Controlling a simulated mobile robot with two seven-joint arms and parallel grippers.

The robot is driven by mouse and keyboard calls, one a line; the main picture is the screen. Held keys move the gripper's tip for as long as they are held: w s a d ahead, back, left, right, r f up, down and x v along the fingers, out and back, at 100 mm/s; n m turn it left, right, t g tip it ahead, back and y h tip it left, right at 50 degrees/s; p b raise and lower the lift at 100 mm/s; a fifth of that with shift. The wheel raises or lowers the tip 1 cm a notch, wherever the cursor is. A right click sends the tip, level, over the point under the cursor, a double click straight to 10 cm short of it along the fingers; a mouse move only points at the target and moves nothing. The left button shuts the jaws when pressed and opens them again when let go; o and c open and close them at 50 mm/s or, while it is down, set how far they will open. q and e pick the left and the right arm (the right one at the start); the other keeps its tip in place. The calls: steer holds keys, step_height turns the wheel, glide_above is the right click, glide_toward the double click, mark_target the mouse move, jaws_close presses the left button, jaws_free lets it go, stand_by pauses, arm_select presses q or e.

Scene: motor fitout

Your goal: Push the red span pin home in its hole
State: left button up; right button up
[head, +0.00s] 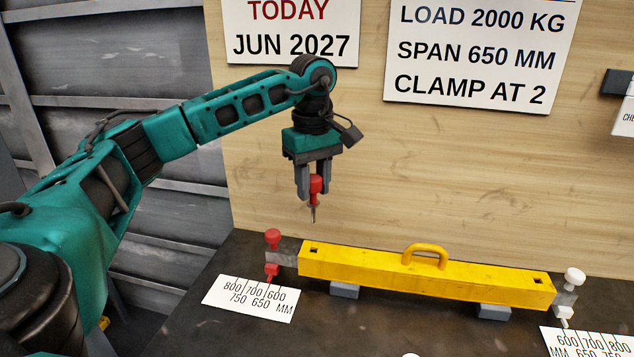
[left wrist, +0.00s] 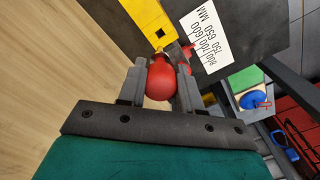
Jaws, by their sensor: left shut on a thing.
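The red span pin (head: 316,185) is held upright between the fingers of my left gripper (head: 315,192), its metal tip pointing down. The pin hangs above the left end of the yellow beam (head: 400,270), clear of it. A dark square hole (head: 314,247) shows near that end. In the left wrist view the pin's round red head (left wrist: 160,80) sits between the two fingers of the left gripper (left wrist: 161,85), with the beam (left wrist: 147,18) beyond. The pin's lower part is mostly hidden there. My right gripper is not in view.
A red knob (head: 273,236) stands at the beam's left end, a white knob (head: 574,277) at its right. Grey blocks (head: 345,290) support the beam. A scale card (head: 251,298) lies at left. The yellow handle (head: 425,253) rises mid-beam. A wooden wall (head: 400,160) stands behind.

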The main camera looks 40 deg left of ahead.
mark_target(314, 221)
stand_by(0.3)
arm_select(q)
steer(key=shift+f, duration=0.1)
steer(key=shift+f+b, duration=0.4)
steer(key=shift+f, duration=0.05)
steer(key=shift+f+b, duration=1.3)
steer(key=shift+f, duration=1.05)
steer(key=shift+p, duration=0.65)
steer(key=shift+f+b, duration=1.65)
steer(key=shift+f, duration=1.05)
steer(key=o, duration=1.1)
steer(key=shift+o, duration=0.2)
steer(key=shift+r, duration=0.15)
